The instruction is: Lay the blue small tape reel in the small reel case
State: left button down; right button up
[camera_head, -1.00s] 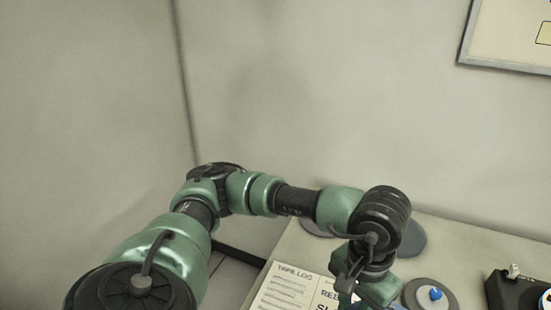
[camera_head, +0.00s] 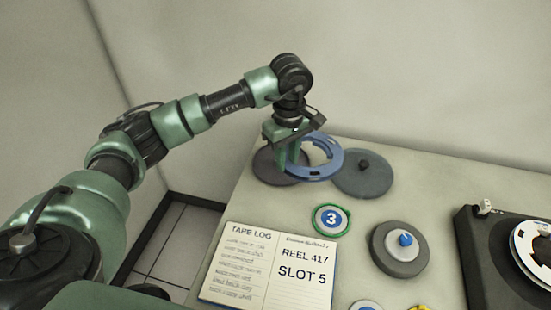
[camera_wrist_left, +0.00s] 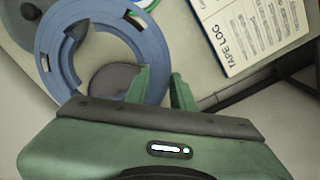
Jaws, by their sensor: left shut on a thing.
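The blue small tape reel (camera_head: 335,164), a ring with an open middle, is at the back left of the table; it also shows in the left wrist view (camera_wrist_left: 53,52). My left gripper (camera_head: 287,160) is shut on its left rim; the fingers also show in the wrist view (camera_wrist_left: 160,88). A flat dark grey round piece (camera_head: 269,173), perhaps the open small reel case, lies partly under the reel and gripper. It shows through the reel's hole (camera_wrist_left: 110,80). A grey disc with a black knob (camera_head: 366,181), perhaps its lid, lies to the right. The gap under the reel is unclear.
In front stand a green-rimmed disc marked 3 (camera_head: 330,220), a grey round case with a blue knob (camera_head: 398,260) and an open tape log (camera_head: 245,268). A black tape machine (camera_head: 480,262) is at the right. Bare table lies behind the machine.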

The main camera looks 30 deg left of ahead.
aim_at(275, 180)
pick_arm(q)
jog(key=w+a+f+n+b, duration=0.1)
jog(key=w+a+f+n, duration=0.1)
jog(key=f, duration=0.1)
jog(key=w+a+f+n+b, duration=0.1)
jog(key=a+f+n, duration=0.1)
jog(key=f+n, duration=0.1)
jog(key=w+a+f+n, duration=0.2)
jog(key=n, duration=0.1)
jog(key=shift+w+a+f+b, duration=0.25)
jog(key=shift+w+f+b, duration=0.1)
jog(key=shift+f+b, duration=0.95)
jog(key=shift+f, duration=0.7)
pick_arm(e)
notch_tip(275, 180, down, 5)
jog(key=shift+s+a+f, duration=0.1)
jog(key=shift+s+f, duration=0.05)
jog(key=shift+f, duration=0.05)
jog(key=shift+d, duration=0.3)
jog(key=shift+f, duration=0.25)
pick_arm(q)
jog(key=shift+f+b, duration=0.2)
jog(key=shift+b, duration=0.25)
pick_arm(e)
jog(key=shift+a+f, duration=0.15)
pick_arm(q)
jog(key=shift+f+b, duration=0.95)
jog(key=shift+f, duration=0.15)
pick_arm(e)
jog(key=shift+f, duration=0.95)
